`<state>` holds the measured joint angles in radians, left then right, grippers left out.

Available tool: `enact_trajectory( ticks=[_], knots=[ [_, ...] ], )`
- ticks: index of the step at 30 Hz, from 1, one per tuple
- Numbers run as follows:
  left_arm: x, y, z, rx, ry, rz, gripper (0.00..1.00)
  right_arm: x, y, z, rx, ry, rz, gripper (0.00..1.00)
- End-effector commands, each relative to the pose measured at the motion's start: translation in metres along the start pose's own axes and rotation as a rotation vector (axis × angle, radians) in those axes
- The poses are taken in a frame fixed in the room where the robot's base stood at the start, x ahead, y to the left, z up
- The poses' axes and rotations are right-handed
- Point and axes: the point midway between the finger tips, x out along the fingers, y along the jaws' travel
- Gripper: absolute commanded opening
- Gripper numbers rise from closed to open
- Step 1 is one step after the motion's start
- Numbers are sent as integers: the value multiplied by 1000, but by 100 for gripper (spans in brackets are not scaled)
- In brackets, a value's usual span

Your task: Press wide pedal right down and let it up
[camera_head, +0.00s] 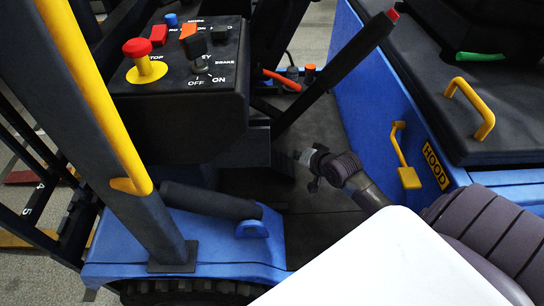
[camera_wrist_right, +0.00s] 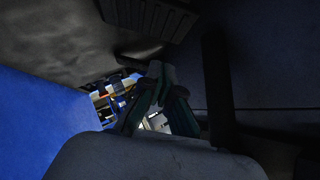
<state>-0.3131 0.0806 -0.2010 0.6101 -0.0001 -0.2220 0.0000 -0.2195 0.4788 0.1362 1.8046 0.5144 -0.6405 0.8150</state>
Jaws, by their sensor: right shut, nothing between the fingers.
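In the right wrist view a dark ribbed pedal plate (camera_wrist_right: 150,16), which looks like the wide pedal, shows at the top edge, partly cut off. My right gripper (camera_wrist_right: 160,75) is shut and empty below it in that picture, with a visible gap between them. In the head view my right gripper (camera_head: 303,157) is low over the dark footwell floor, right of the console base. Whether the pedal is pressed cannot be told. My left gripper is not in view.
A black console (camera_head: 190,90) with a red-topped yellow stop knob (camera_head: 142,58) overhangs the footwell on the left. A black lever (camera_head: 340,72) slants above my right gripper. A yellow latch (camera_head: 408,176) sits on the blue side wall. Open floor (camera_head: 325,230) lies below the gripper in the picture.

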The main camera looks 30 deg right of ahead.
Motion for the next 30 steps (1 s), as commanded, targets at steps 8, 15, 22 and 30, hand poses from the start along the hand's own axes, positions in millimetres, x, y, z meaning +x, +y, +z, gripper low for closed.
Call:
enact_trajectory(
  ticks=[8,15,22,30],
  knots=[
    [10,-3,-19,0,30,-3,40,52,0,0,0,2,0,0],
    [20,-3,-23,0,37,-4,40,101,1,3,1,-1,1,0],
    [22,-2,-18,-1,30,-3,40,119,0,24,0,0,0,0],
    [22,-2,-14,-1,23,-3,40,123,0,29,-2,0,1,0]
  ],
)
